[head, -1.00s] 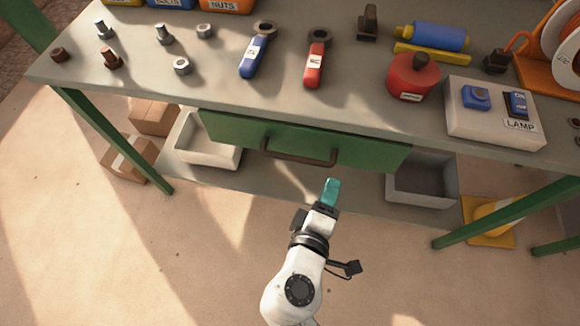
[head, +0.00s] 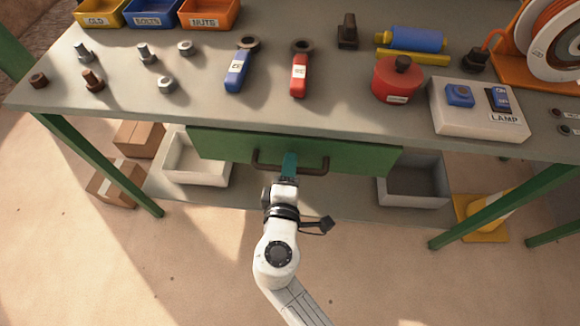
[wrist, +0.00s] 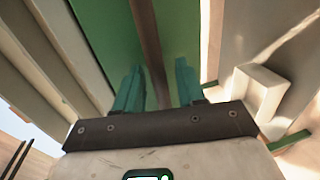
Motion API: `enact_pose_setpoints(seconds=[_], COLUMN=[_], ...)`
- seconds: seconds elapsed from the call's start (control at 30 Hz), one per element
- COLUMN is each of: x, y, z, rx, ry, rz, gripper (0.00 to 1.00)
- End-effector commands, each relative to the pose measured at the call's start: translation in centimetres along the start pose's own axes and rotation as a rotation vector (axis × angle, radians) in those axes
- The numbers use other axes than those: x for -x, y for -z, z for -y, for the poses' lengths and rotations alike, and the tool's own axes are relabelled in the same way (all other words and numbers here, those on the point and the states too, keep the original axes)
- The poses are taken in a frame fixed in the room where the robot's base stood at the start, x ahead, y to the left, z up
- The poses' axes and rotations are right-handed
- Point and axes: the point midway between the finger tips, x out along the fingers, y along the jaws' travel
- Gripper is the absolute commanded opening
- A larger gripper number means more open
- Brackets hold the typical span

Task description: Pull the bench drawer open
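The green bench drawer (head: 355,158) sits under the front edge of the worktop and looks closed. Its dark brown bar handle (head: 317,172) runs across the middle of the front. My gripper (head: 289,162) is at the middle of the handle, and its teal fingers hide part of the bar. In the wrist view, the two fingers of my gripper (wrist: 160,88) are apart, with the handle (wrist: 150,45) running between them. Gaps show on both sides of the bar, so the fingers do not appear closed on it. The drawer front (wrist: 110,30) lies behind the handle.
The worktop (head: 210,105) holds wrenches, bolts, a red pot (head: 397,82) and a lamp switch box (head: 478,112). A pale bin (head: 195,170) and a grey bin (head: 412,195) stand on the lower shelf. Green legs (head: 100,165) flank the bench. The floor in front is clear.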

Motion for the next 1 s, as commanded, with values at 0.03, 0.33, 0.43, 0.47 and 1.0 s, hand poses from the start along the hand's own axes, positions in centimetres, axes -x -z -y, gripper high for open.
enact_pose_setpoints(seconds=[0.03, 0.33, 0.43, 0.47, 1.0], x=[-0.27, -0.49, -0.48, -0.48, -0.45], y=[-0.03, -0.04, -0.03, -0.03, -0.02], z=[-0.01, -0.03, -0.03, -0.03, 0.02], rx=[-0.001, -0.001, -0.001, -0.001, 0.000], ry=[0.000, 0.000, 0.000, 0.000, 0.001], rz=[0.001, 0.001, 0.001, 0.001, 0.000], gripper=[0.39, 0.39, 0.31, 0.28, 0.00])
